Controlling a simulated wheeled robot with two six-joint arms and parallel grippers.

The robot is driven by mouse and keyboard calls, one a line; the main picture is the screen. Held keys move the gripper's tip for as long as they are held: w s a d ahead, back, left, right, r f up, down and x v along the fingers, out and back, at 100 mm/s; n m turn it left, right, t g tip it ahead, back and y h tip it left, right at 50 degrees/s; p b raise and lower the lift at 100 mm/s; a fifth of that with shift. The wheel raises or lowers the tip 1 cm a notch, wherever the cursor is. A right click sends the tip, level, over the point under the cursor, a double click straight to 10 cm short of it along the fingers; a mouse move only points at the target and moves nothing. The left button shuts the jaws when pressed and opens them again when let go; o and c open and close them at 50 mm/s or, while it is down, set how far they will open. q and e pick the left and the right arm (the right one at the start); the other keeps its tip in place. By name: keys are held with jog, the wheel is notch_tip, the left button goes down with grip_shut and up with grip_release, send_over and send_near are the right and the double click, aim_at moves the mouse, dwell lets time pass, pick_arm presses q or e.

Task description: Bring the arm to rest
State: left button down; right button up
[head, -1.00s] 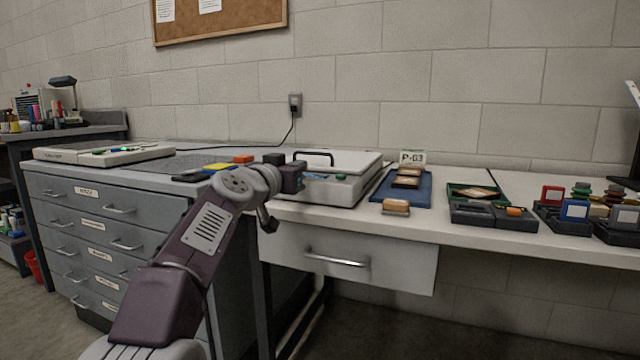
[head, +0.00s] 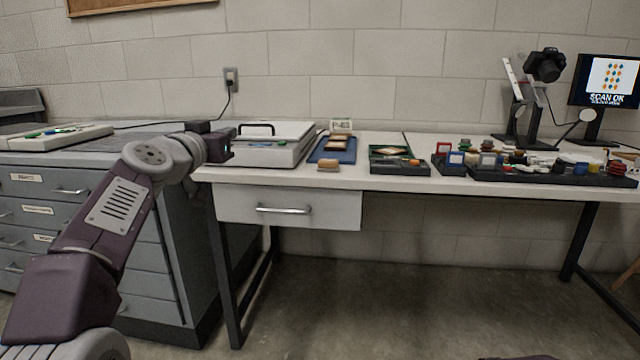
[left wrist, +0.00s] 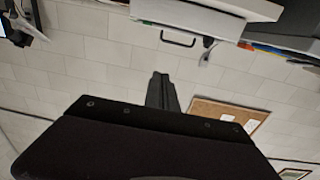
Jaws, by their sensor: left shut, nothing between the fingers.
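My left arm comes in from the left in the head view, bent at the elbow. Its left gripper (head: 222,143) is beside the near left corner of the white table (head: 400,183), in front of the grey box with a black handle (head: 280,150). The gripper is seen from behind and the side, partly hidden by the wrist. In the left wrist view the dark shut fingers (left wrist: 162,92) show with nothing between them, against the block wall. My right gripper is not in view.
A grey drawer cabinet (head: 60,190) stands at left. On the table are a blue tray (head: 345,155), a green tray (head: 392,151), dark trays of coloured pieces, a camera on a stand (head: 545,65) and a monitor reading SCAN OK (head: 608,80). The floor (head: 420,300) under the table is clear.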

pick_arm(q)
jog(key=s+d+f+m+g+p, duration=0.1)
jog(key=s+d+f+g+p, duration=0.3)
jog(key=f+p, duration=0.35)
jog(key=s+d+f+g+p, duration=0.2)
jog(key=s+f+g+p, duration=0.3)
jog(key=f+p, duration=0.25)
jog(key=s+a+f+n+g+y+p, duration=0.15)
jog(key=s+f+g, duration=0.25)
jog(key=s+f, duration=0.75)
jog(key=s+a+f+n+g+y, duration=0.1)
jog(key=s+a+f+g+y, duration=0.2)
jog(key=s+f, duration=0.8)
notch_tip(320, 180, up, 41)
jog(key=s+h+p, duration=0.1)
jog(key=s+p, duration=0.1)
jog(key=p, duration=3.6)
jog(key=shift+s+d+n+g, duration=0.15)
jog(key=shift+d+n+g, duration=0.1)
jog(key=shift+n+g, duration=0.2)
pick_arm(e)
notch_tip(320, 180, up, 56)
pick_arm(q)
jog(key=shift+h, duration=0.25)
